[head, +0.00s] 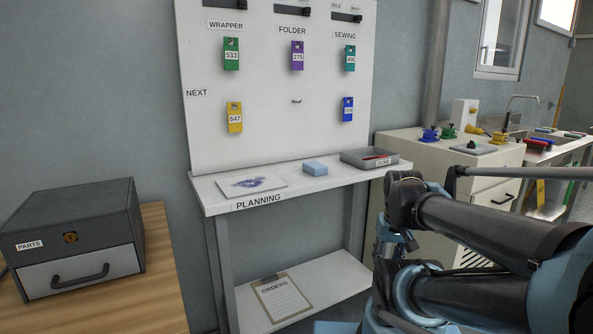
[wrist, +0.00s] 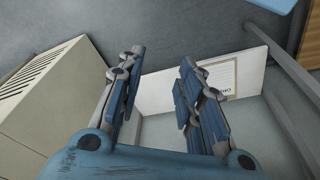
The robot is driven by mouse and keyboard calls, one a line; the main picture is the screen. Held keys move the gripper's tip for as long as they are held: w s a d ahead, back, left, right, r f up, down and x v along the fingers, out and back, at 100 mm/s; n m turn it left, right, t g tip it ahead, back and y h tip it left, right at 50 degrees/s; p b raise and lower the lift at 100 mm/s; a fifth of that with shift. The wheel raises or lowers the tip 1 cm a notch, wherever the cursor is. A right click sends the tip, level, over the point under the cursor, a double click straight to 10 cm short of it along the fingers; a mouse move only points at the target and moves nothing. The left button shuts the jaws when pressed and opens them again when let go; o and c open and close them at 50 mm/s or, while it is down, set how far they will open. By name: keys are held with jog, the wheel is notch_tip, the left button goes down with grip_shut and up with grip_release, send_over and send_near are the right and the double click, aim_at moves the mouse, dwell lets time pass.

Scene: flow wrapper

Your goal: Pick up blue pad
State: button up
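The blue pad (head: 315,168) is a small light-blue block lying on the white planning shelf (head: 222,205), between a stained sheet and a grey tray. My gripper (wrist: 160,85) shows in the wrist view with its two blue fingers spread apart and nothing between them. It points down toward the lower shelf and floor. In the head view my arm comes in from the right, and the gripper's fingertips cannot be made out there. A light-blue edge at the top right of the wrist view cannot be identified for certain.
The grey DONE tray (head: 352,160) stands just right of the pad; the stained sheet (head: 250,186) lies left. The tagged board (head: 270,130) rises behind. An orders clipboard (head: 281,298) lies on the lower shelf. A parts box (head: 75,235) stands left, a cabinet (head: 430,150) right.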

jog(key=shift+w+d, duration=0.15)
jog(key=shift+w, duration=0.05)
jog(key=shift+o, duration=0.6)
jog(key=o, duration=0.4)
jog(key=shift+s+r, duration=0.2)
jog(key=shift+r, duration=0.05)
jog(key=o, duration=0.4)
jog(key=w+a+r+n, duration=0.1)
jog(key=w+a+r, duration=0.2)
jog(key=w+r, duration=0.4)
notch_tip(320, 180, up, 4)
jog(key=shift+r+n, duration=0.1)
jog(key=shift+n, duration=0.2)
notch_tip(320, 180, up, 23)
jog(key=n+g, duration=0.2)
jog(key=n, duration=0.3)
send_over(315, 164)
notch_tip(315, 164, down, 17)
jog(key=shift+w+f, duration=0.1)
jog(key=shift+w, duration=0.05)
